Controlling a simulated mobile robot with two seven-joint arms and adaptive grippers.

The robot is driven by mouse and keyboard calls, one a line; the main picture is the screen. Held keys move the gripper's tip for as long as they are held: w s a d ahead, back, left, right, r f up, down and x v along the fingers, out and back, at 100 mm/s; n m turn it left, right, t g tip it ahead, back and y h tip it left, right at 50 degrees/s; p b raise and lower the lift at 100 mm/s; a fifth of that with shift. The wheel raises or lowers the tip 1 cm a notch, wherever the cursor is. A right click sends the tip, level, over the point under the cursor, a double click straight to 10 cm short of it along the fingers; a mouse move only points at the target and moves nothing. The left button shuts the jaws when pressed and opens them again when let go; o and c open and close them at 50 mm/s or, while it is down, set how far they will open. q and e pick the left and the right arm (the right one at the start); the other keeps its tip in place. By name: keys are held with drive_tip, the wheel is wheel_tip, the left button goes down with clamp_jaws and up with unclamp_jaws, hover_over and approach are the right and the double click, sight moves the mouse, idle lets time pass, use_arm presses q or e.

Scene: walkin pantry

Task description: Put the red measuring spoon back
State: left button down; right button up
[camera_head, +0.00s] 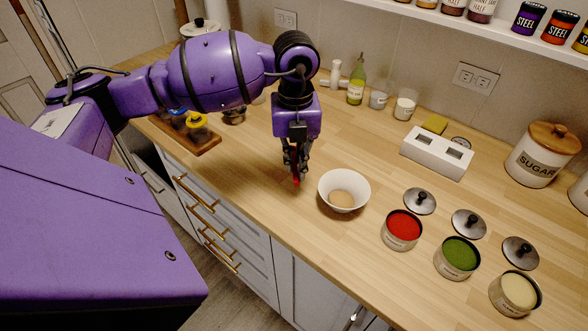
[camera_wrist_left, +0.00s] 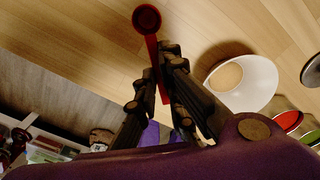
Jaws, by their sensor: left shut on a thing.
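The red measuring spoon (camera_head: 297,180) is held by my left gripper (camera_head: 296,163) over the counter, just left of the white bowl (camera_head: 344,187). In the left wrist view the spoon's round bowl (camera_wrist_left: 147,19) extends past the fingertips, and its handle runs down between the shut fingers (camera_wrist_left: 158,80). The white bowl, also in the left wrist view (camera_wrist_left: 250,90), has a tan substance in its bottom. A wooden board (camera_head: 208,145) at the left holds blue and yellow pieces (camera_head: 197,122), partly hidden by my arm. My right gripper is not in view.
Open tins of red (camera_head: 402,230), green (camera_head: 457,258) and cream powder (camera_head: 515,294) stand right of the bowl, with lids behind. Bare counter lies between board and bowl.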

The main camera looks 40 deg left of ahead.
sight(294, 162)
use_arm(q)
drive_tip(key=shift+w+a+f, duration=0.25)
drive_tip(key=shift+a+f, duration=0.1)
drive_tip(key=shift+f, duration=0.1)
drive_tip(key=f, duration=0.3)
drive_tip(key=shift+w+a+f, duration=0.1)
drive_tip(key=shift+w+a, duration=0.05)
drive_tip(key=shift+w, duration=0.05)
drive_tip(key=shift+f, duration=0.25)
drive_tip(key=c, duration=2.3)
unclamp_jaws()
drive_tip(key=shift+f, duration=0.15)
drive_tip(key=o, duration=0.5)
drive_tip(key=shift+c, duration=0.2)
